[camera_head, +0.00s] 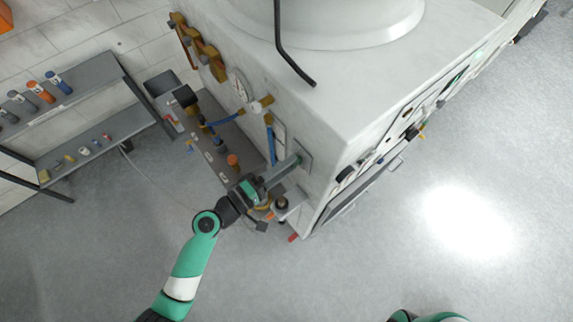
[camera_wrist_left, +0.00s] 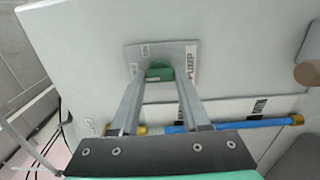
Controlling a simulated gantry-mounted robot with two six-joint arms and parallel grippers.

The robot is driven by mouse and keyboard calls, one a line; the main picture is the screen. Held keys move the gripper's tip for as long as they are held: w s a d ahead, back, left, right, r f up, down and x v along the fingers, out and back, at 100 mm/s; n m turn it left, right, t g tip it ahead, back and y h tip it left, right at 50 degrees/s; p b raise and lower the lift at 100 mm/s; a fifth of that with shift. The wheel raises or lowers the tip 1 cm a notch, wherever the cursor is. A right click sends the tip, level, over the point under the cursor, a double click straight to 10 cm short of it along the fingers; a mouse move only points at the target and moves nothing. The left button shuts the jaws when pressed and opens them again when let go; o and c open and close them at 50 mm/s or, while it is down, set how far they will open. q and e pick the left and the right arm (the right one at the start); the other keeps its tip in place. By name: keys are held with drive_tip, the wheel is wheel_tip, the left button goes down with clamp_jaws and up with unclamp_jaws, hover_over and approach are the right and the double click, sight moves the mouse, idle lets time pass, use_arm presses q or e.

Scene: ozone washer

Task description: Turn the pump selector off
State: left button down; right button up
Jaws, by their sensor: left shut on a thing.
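The pump selector is a green knob (camera_wrist_left: 159,71) on a light square plate (camera_wrist_left: 191,48) marked PUMP in the left wrist view. The plate (camera_head: 304,158) also shows in the head view, on the side wall of the white machine. My left gripper (camera_wrist_left: 160,78) has its two long grey fingers shut on the knob, one on each side. In the head view my left gripper (camera_head: 296,161) reaches the plate from the lower left. The fingers hide part of the knob, and its exact pointing direction is hard to tell. My right gripper is not in view.
A blue hose with brass ends (camera_wrist_left: 240,124) runs along the wall close to the fingers. A pressure gauge (camera_head: 240,87) and brass valves (camera_head: 205,50) are farther along this wall. A grey shelf with bottles (camera_head: 85,100) stands at the left.

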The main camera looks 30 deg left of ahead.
use_arm(q)
drive_tip(key=shift+c, duration=1.9)
unclamp_jaws()
drive_tip(key=b+v, duration=0.1)
drive_tip(key=v, duration=1)
drive_tip(key=shift+s, duration=0.3)
